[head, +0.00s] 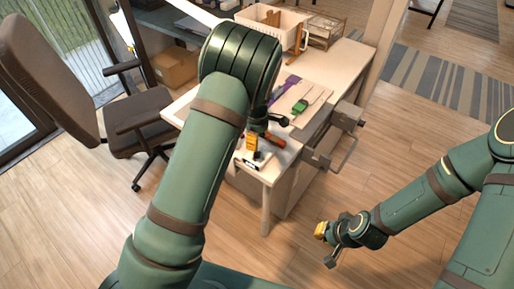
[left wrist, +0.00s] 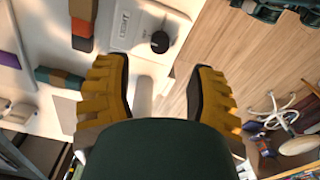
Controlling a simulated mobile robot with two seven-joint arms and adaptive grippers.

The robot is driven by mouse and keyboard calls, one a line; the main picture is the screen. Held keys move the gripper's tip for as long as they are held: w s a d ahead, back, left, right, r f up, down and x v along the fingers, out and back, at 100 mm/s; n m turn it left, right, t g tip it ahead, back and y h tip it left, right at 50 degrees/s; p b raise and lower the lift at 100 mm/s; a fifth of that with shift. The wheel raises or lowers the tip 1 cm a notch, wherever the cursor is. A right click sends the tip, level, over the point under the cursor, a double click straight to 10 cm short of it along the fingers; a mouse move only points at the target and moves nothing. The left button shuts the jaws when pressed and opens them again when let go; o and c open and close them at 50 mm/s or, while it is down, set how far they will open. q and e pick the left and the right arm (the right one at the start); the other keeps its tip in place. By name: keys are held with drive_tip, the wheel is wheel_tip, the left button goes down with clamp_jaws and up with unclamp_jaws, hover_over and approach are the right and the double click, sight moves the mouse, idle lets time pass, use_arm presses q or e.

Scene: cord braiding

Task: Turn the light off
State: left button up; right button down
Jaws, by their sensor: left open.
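A white box with a black round knob (left wrist: 160,41) and a small label lies on the table, at the top middle of the left wrist view. The box (left wrist: 128,30) also shows in the head view (head: 245,162), partly covered by my left gripper. My left gripper (left wrist: 160,95) is open and empty, its yellow fingers apart, with the knob beyond the gap between them. My right gripper (head: 327,245) hangs over the floor at the lower right, away from the table; its jaw opening is too small to tell. Which thing is the light is unclear.
The pale table (head: 345,68) holds a green item (head: 299,107), an orange-handled tool (head: 274,140) and a white crate (head: 272,24). A vise-like metal fixture (head: 346,117) is at its right edge. A dark chair (head: 135,122) stands left. The wooden floor between table and right arm is clear.

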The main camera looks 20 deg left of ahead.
sight(257, 152)
use_arm(q)
drive_tip(key=shift+r, duration=2.1)
